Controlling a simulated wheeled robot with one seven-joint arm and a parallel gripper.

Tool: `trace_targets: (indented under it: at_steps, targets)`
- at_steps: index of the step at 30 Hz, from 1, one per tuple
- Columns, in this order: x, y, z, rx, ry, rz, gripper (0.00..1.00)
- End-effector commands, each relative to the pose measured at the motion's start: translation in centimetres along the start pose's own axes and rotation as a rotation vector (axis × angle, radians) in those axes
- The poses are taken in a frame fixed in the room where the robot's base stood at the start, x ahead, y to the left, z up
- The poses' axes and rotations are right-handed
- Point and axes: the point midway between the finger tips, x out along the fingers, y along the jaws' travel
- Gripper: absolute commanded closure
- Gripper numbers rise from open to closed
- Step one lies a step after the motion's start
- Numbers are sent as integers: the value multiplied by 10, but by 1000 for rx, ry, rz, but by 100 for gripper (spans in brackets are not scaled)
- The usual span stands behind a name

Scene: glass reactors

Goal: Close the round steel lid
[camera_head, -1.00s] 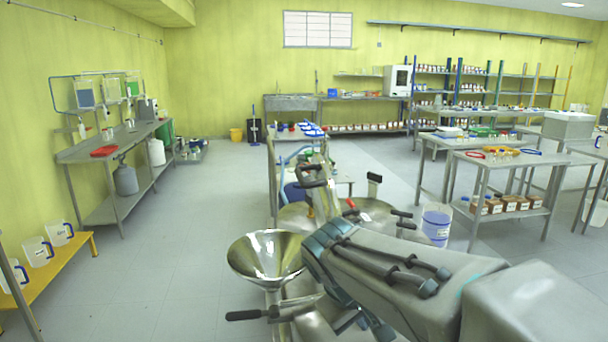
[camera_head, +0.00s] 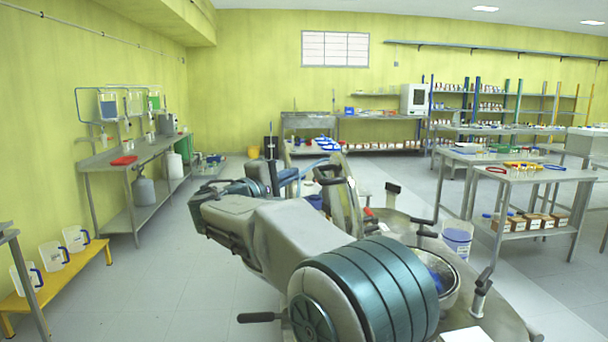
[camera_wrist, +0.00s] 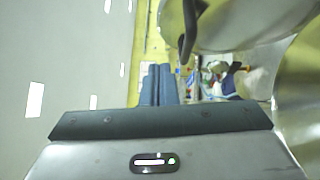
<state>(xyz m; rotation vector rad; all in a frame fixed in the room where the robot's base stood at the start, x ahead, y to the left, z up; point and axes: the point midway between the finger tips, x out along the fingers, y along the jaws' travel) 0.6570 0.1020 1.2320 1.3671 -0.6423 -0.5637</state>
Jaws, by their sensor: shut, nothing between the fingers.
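The round steel lid (camera_head: 347,212) stands tilted up, seen nearly edge-on in the head view, with dark handles at its upper edge. The steel vessel (camera_head: 490,312) lies below and right of it. Its round opening (camera_head: 437,278) shows partly, with something blue inside; my arm hides the rest. My gripper (camera_head: 300,174) is left of the lid's upper part in the head view. In the wrist view my gripper (camera_wrist: 158,72) has its fingers together and empty. A dark curved handle (camera_wrist: 189,35) and a shiny steel surface (camera_wrist: 235,22) lie to the right of the fingers there.
A black lever (camera_head: 258,317) sticks out at the lower left of the vessel. A blue-white bucket (camera_head: 457,238) stands on the floor behind it. A side table (camera_head: 535,178) stands at right, a yellow bench (camera_head: 72,268) at left.

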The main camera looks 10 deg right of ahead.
Motion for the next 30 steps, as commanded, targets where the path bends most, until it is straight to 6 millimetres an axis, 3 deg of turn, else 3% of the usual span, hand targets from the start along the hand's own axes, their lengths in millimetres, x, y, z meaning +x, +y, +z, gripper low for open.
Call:
trace_targets:
  at_steps: [13, 21, 30]
  targets:
    - [92, 2, 6, 0, -5, -2, 100]
    - [111, 0, 27, 0, 0, -3, 100]
    - [114, 0, 30, 0, 0, -3, 100]
